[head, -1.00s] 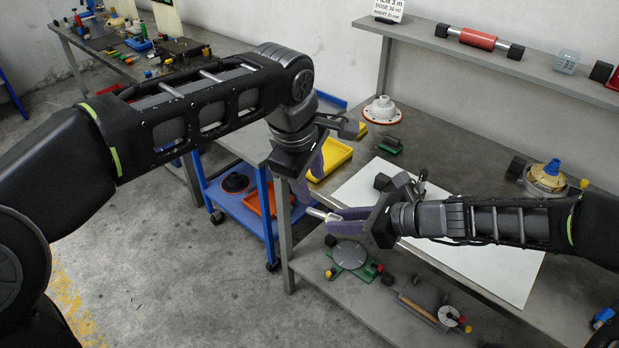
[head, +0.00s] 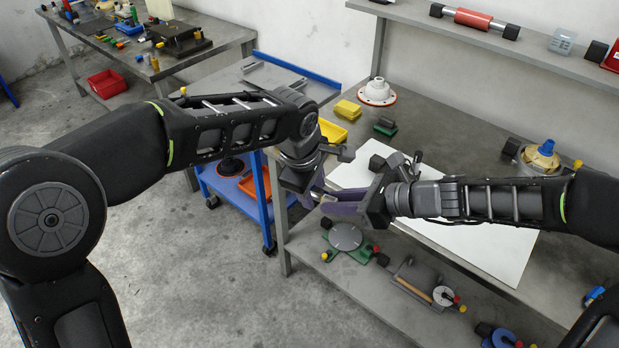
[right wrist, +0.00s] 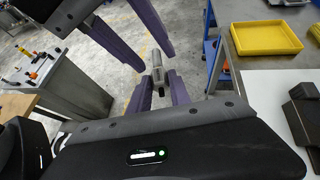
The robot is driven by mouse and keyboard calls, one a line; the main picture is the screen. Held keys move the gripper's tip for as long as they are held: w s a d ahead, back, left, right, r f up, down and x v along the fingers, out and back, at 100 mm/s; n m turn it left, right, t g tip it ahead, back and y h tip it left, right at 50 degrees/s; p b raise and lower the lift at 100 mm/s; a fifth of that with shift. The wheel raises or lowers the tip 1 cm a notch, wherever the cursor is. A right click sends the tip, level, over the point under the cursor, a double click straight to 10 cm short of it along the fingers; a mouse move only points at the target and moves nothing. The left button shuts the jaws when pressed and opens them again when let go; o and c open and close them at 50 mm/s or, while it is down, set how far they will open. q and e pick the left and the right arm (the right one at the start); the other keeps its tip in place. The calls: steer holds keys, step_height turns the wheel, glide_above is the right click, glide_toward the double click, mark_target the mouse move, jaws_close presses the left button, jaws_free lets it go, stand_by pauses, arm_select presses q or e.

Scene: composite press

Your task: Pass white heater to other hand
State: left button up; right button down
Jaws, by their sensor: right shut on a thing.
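The white heater (right wrist: 158,76) is a small pale cylinder standing between the purple fingers of my right gripper (right wrist: 160,92) in the right wrist view. My right gripper (head: 328,205) is shut on it in the head view, where the heater is mostly hidden by the fingers. My left gripper (head: 312,197) comes in from the left, very close to the right fingertips. In the right wrist view my left gripper (right wrist: 153,62) has its two purple fingers apart, by the heater's far end. I cannot tell whether they touch it.
The grey workbench (head: 440,115) carries a white sheet (head: 480,245), a white flanged part (head: 377,91) and a yellow tray (head: 331,133). A lower shelf holds a green-based fixture (head: 346,238). A blue cart (head: 236,205) stands behind the left gripper. Open floor lies at front left.

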arm_select(q)
steer(key=shift+w+f, duration=0.1)
steer(key=shift+f, duration=0.3)
jaws_close()
stand_by(0.4)
arm_select(e)
steer(key=c, duration=1.1)
jaws_free()
steer(key=shift+r, duration=0.1)
steer(key=v, duration=1.2)
